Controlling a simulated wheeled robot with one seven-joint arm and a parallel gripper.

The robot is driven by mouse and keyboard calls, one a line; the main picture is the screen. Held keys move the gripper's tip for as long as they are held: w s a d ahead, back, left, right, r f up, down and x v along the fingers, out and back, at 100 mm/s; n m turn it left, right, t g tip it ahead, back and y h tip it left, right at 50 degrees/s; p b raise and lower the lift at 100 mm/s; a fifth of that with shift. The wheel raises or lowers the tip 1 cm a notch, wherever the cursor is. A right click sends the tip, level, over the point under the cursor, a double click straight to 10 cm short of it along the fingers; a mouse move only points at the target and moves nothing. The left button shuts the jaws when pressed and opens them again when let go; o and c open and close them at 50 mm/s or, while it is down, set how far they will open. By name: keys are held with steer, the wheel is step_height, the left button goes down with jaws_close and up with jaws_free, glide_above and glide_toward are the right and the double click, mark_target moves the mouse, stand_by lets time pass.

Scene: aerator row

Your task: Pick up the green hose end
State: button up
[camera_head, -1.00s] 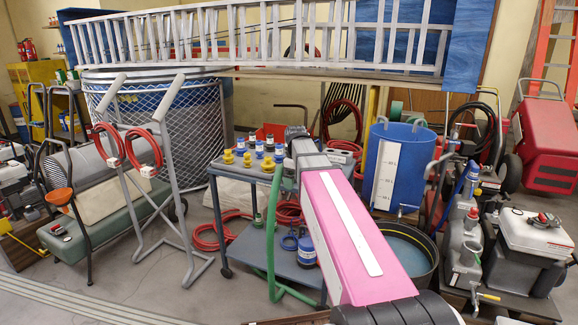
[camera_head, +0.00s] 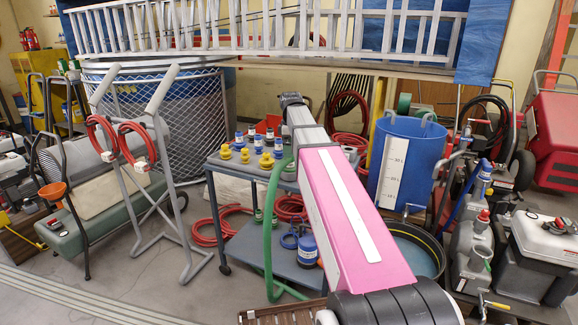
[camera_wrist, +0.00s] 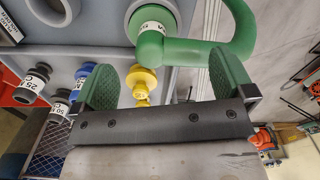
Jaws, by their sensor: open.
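The green hose end (camera_wrist: 150,22), with a white label band, stands at the edge of a grey cart in the wrist view. The green hose (camera_wrist: 240,28) bends away from it to the right. My gripper (camera_wrist: 162,62) is open, with green finger pads to either side of and just below the hose end; nothing is between them that I can see held.
Yellow fittings (camera_head: 265,160) and blue fittings (camera_head: 279,146) stand on the cart's top shelf (camera_head: 232,165). A blue tank (camera_head: 425,160) is to the right of my arm. Red hoses (camera_head: 212,232) lie on the floor at left.

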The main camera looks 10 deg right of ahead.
mark_target(289, 163)
steer(key=shift+s+a+f, duration=0.1)
steer(key=shift+a+f, duration=0.05)
steer(key=shift+f, duration=1.65)
steer(key=shift+a+f, duration=0.15)
steer(key=shift+f, duration=1.6)
steer(key=c, duration=1.1)
